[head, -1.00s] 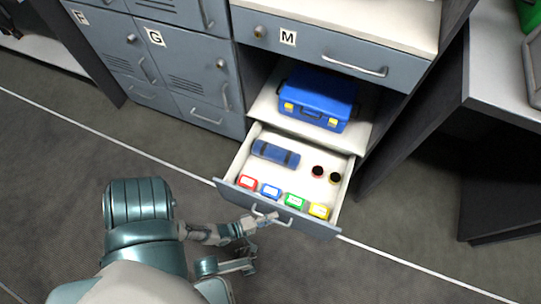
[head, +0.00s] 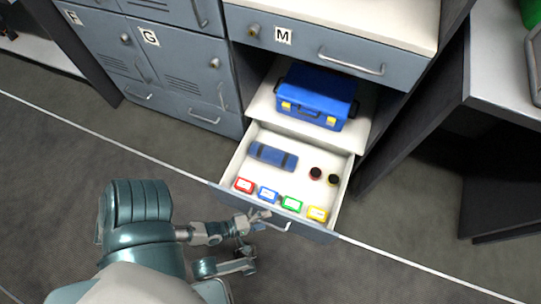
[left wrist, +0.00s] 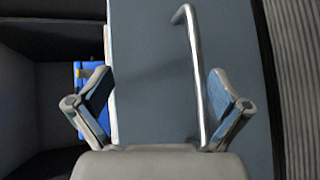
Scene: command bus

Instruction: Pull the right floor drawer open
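The right floor drawer (head: 325,233) stands well pulled out below the cabinet, its inside showing. Its metal handle (head: 277,226) is on the grey front and also shows in the left wrist view (left wrist: 194,60). My left gripper (head: 262,217) is at the left part of this handle. In the left wrist view its fingers (left wrist: 160,76) are spread apart, with the handle bar between them, close to the right finger. Whether they touch is unclear. My right gripper is not in view.
The drawer holds a blue roll (head: 273,157), two small dark round items (head: 315,173) and several coloured boxes (head: 291,203). A blue case (head: 317,95) sits on the shelf above. A grey desk (head: 500,75) stands at right. The floor in front is clear.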

